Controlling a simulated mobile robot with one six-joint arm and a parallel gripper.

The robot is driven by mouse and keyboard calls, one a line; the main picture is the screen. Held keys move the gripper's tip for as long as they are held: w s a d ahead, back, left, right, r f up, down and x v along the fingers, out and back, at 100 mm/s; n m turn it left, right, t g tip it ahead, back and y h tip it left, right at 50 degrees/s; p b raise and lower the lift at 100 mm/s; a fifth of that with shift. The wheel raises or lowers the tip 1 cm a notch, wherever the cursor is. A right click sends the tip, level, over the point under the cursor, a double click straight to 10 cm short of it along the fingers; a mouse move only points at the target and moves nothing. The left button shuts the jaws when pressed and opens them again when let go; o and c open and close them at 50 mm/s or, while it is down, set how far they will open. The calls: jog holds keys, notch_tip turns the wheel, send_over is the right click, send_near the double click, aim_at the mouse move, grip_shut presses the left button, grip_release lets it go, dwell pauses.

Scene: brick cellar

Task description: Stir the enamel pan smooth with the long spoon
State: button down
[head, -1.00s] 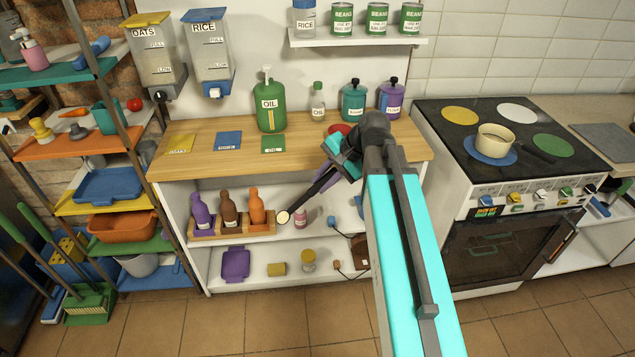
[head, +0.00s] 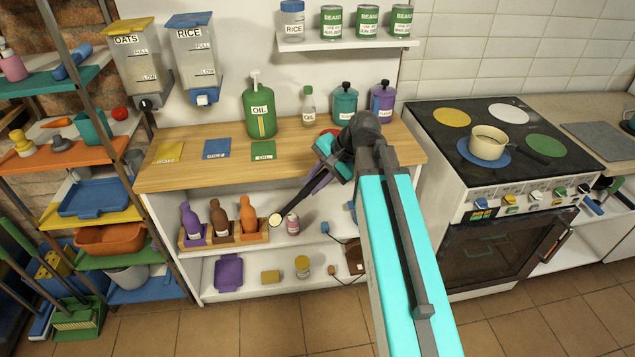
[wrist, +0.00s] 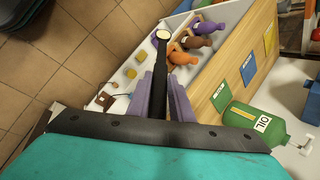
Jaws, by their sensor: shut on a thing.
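The long spoon (head: 292,205) has a dark handle and a pale round end. My gripper (head: 322,180) is shut on its handle, and the spoon slants down to the left in front of the lower shelves. In the wrist view the spoon (wrist: 160,62) points away between the purple fingers of my gripper (wrist: 161,92). The cream enamel pan (head: 487,147) stands on the blue burner plate of the stove at the right, its dark handle towards the lower right. It is well apart from the spoon. Its contents are too small to make out.
The stove (head: 515,185) stands right of the wooden counter (head: 210,174). The oil canister (head: 259,118), a small bottle and two lidded jars stand along the counter's back. Bottles in a wooden rack (head: 224,241) are close to the spoon's end. Tiled floor (head: 300,335) lies in front.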

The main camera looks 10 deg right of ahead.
jog(key=shift+w+d+r, duration=0.1)
jog(key=shift+w+d, duration=0.15)
jog(key=shift+d, duration=0.05)
jog(key=w+d+r+m+t+p, duration=0.1)
jog(key=d+r+m+p, duration=0.3)
jog(key=d, duration=0.7)
jog(key=w+d+m+t+p, duration=0.1)
jog(key=w+d+m+t, duration=0.1)
jog(key=d+m, duration=0.6)
jog(key=w+d+r+m+t+p, duration=0.1)
jog(key=d+r+m+p, duration=0.15)
jog(key=d, duration=1.05)
jog(key=s+d+r+m+t+h+p, duration=0.1)
jog(key=s+d+m, duration=0.3)
jog(key=d, duration=0.6)
jog(key=s+d+r+m+t+h+p, duration=0.2)
jog(key=s+d+m+t+h+p, duration=0.1)
jog(key=d, duration=0.8)
jog(key=s+d+r+m+t+h+p, duration=0.1)
jog(key=s+d+m, duration=0.4)
jog(key=d, duration=0.5)
jog(key=shift+s+d+r+t+h+p, duration=0.15)
jog(key=shift+s+d+t+h+p, duration=0.25)
jog(key=shift+s+h, duration=0.4)
jog(key=shift+w+a+f, duration=0.1)
jog(key=shift+w+f, duration=0.1)
